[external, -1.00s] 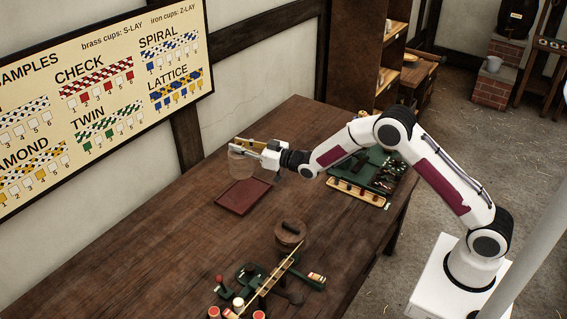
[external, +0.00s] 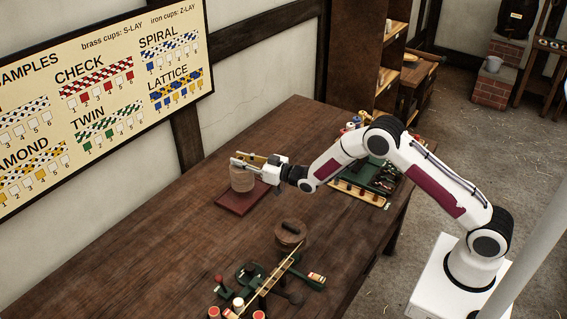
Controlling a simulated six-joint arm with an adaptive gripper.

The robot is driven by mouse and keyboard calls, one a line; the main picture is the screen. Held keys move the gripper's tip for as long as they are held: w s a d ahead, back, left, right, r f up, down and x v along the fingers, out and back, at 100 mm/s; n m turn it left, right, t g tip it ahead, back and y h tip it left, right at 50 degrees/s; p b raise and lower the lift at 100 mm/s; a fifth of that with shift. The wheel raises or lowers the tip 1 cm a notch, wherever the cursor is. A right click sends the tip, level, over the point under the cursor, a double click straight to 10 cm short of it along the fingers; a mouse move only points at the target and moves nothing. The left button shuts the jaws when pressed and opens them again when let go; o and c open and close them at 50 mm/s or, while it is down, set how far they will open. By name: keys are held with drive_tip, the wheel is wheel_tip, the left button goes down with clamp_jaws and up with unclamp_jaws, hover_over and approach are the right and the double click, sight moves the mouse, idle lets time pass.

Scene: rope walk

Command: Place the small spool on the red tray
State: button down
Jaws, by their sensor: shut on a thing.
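My gripper (external: 246,162) is shut on the top of a tan-brown cylinder, which I take to be the small spool (external: 242,180). The gripper reaches in from the right, over the red tray (external: 232,207). The spool is upright and in front of the tray's middle and back part in this view. I cannot tell whether its bottom touches the tray or hangs just above it. The gripper hides the spool's top. The tray is flat, dark red and otherwise looks empty.
A round wooden piece with a dark handle (external: 290,234) stands front right of the tray. A green frame with a long stick (external: 268,282) lies at the table's front. A green rack (external: 373,176) stands under my arm. The table left of the tray is clear.

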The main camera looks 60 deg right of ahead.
drive_tip(key=shift+f, duration=1.9)
drive_tip(key=c, duration=1.8)
unclamp_jaws()
drive_tip(key=shift+f, duration=0.1)
drive_tip(key=s, duration=0.4)
drive_tip(key=s+d, duration=0.1)
drive_tip(key=s, duration=0.3)
drive_tip(key=s+d, duration=0.1)
drive_tip(key=s, duration=0.3)
drive_tip(key=shift+w+r, duration=0.1)
drive_tip(key=shift+r, duration=0.1)
